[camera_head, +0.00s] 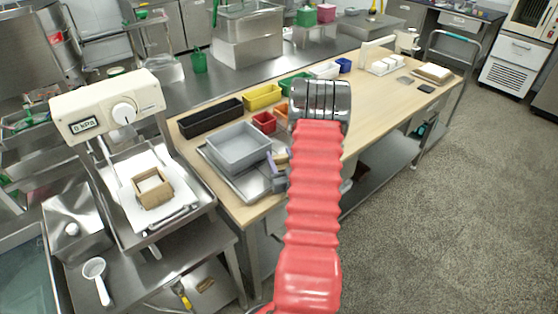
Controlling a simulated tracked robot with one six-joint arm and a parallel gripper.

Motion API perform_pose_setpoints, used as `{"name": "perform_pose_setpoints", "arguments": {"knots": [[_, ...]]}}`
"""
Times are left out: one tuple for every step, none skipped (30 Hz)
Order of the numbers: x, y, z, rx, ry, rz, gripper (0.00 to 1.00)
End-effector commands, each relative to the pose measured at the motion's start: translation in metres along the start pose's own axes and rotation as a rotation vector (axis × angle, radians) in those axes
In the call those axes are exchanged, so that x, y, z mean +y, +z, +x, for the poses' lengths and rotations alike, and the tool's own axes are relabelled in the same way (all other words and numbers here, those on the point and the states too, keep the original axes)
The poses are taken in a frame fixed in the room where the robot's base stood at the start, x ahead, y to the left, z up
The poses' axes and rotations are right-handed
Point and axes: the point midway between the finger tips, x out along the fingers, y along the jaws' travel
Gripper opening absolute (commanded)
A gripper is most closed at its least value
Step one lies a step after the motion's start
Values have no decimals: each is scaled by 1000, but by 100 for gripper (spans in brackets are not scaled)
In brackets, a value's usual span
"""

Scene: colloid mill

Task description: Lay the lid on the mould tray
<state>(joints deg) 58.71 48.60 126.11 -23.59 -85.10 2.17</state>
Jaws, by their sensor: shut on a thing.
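The wooden square frame (153,187), which looks like the mould tray, sits on a white cloth in the steel press tray at the left, under the unit with a dial and a display. Its top looks open. My gripper (278,172) is mostly hidden behind my red-sleeved arm, over the right edge of the metal tray on the wooden table. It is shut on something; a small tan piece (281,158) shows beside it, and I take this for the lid. Most of the held piece is hidden. My gripper is to the right of the wooden frame and apart from it.
A grey bin (238,147) stands on the metal tray between my gripper and the press unit (107,105). Black (210,118), yellow (262,96) and red (264,122) bins line the table behind. A white ladle (95,280) lies at front left. Open floor is at right.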

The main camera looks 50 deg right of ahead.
Motion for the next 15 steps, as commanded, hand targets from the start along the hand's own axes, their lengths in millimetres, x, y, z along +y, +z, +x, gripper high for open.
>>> {"name": "perform_pose_setpoints", "arguments": {"knots": [[0,6,0,-2,0,1,26],[0,7,0,-2,0,0,26],[0,9,0,-1,1,0,26],[0,10,0,-1,1,0,26],[0,10,0,-1,1,0,26],[0,10,0,-1,1,-1,26],[0,10,0,0,1,-1,26],[0,10,0,0,1,-1,26],[0,10,0,0,1,-1,26],[0,10,0,0,1,-1,26],[0,10,0,0,1,-1,26],[0,10,0,0,1,-1,26],[0,10,0,0,1,-1,26],[0,11,0,-1,1,0,26],[0,12,0,-1,1,0,26]]}}
